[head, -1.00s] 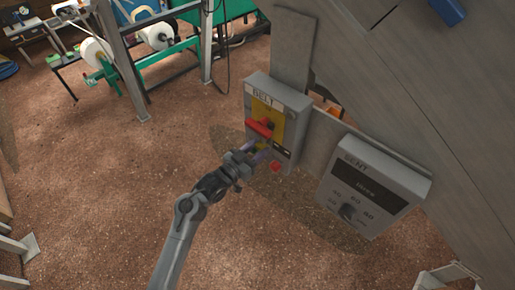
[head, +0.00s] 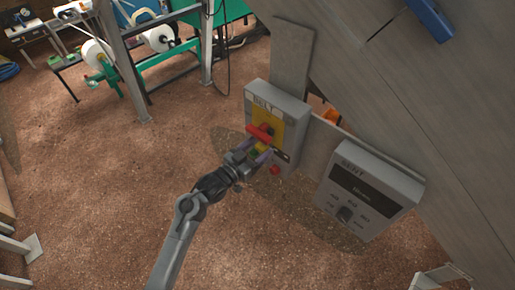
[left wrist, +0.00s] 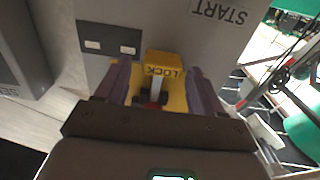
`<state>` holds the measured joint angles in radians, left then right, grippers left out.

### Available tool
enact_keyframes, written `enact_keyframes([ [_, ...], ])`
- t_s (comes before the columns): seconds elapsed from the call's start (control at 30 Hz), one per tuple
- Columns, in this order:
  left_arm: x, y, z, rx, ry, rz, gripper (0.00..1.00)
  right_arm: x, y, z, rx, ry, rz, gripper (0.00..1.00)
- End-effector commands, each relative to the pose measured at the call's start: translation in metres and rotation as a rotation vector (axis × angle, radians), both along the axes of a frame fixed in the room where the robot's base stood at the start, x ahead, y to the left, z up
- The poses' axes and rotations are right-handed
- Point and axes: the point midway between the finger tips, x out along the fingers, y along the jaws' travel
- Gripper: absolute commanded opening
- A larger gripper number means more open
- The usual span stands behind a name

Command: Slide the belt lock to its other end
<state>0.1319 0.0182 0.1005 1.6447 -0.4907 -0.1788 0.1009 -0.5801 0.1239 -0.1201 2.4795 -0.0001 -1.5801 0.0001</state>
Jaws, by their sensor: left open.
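The grey belt box (head: 291,106) stands on a post and carries a yellow plate (head: 272,121) with a red handle (head: 259,133). The yellow lock (left wrist: 163,72), lettered LOCK, shows in the left wrist view on the box face, below the red handle in the head view. My left gripper (head: 262,154) is open at the lower part of the box. In the left wrist view its two purple fingers (left wrist: 160,88) stand on either side of the lock, with a gap to each side. The lock's lower part is partly hidden by my gripper. My right gripper is not in view.
A second grey box lettered BENT (head: 372,190), with a dial and a dark display, stands to the right. A red button (head: 275,170) sits low by the belt box. A large grey panel fills the upper right.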

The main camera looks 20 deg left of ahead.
Motion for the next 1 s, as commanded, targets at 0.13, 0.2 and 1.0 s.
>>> enact_keyframes([
  [0.13,-0.008,0.004,-0.001,0.002,0.001,0.001,0.68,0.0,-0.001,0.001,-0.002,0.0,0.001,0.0],
  [0.2,-0.016,0.007,-0.001,0.003,0.001,0.001,0.68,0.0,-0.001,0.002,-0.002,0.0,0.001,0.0],
  [1.0,-0.101,0.04,0.0,0.0,-0.001,-0.001,0.68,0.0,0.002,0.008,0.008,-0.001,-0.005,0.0],
])
